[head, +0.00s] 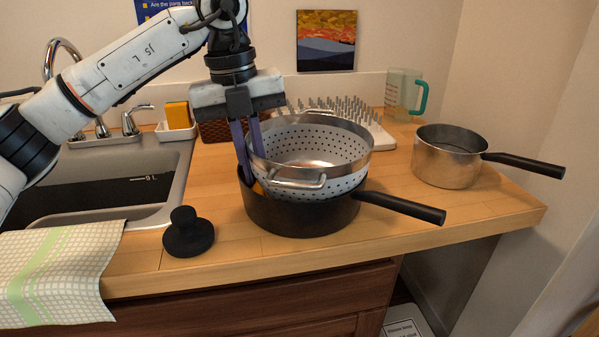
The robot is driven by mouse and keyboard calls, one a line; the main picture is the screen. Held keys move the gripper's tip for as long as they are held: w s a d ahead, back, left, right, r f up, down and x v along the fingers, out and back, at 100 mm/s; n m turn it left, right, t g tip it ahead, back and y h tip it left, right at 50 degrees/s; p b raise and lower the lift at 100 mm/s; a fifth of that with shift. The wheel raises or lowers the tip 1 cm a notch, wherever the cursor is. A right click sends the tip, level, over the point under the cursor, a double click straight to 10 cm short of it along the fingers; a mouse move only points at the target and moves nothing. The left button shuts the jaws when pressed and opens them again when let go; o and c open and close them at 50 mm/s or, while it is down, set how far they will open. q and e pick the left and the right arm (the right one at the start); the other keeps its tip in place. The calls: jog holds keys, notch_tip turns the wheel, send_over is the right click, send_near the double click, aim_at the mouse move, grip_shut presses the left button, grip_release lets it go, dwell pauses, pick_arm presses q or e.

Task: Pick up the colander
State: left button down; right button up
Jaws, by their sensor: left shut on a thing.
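The colander (325,146) is a round metal bowl with many small holes and a loop handle at its front. It sits in or just over a black pan (305,217) on the wooden counter, and its lower part is hidden by the pan wall. My left gripper (251,176) points down at the colander's left side. Its fingers are shut on the colander's left rim, with one finger outside and one inside. A small yellow-orange patch shows by the fingertips at the pan's edge; I cannot tell what it is. My right gripper is not in view.
A steel saucepan (447,164) stands at the right, its black handle pointing right. A black knobbed object (188,234) sits front left, near the sink (168,165) and cloth (60,272). A drying rack (379,136) and measuring jug (402,93) stand behind. The front right counter is clear.

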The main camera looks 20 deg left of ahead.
pick_arm(q)
jog(key=shift+r, duration=0.15)
notch_tip(320, 180, up, 9)
jog(key=shift+r+p, duration=0.15)
jog(key=shift+p, duration=1.05)
jog(key=shift+r+p, duration=0.4)
jog(key=shift+r, duration=0.25)
jog(key=shift+r+p, duration=0.9)
jog(key=shift+f, duration=0.1)
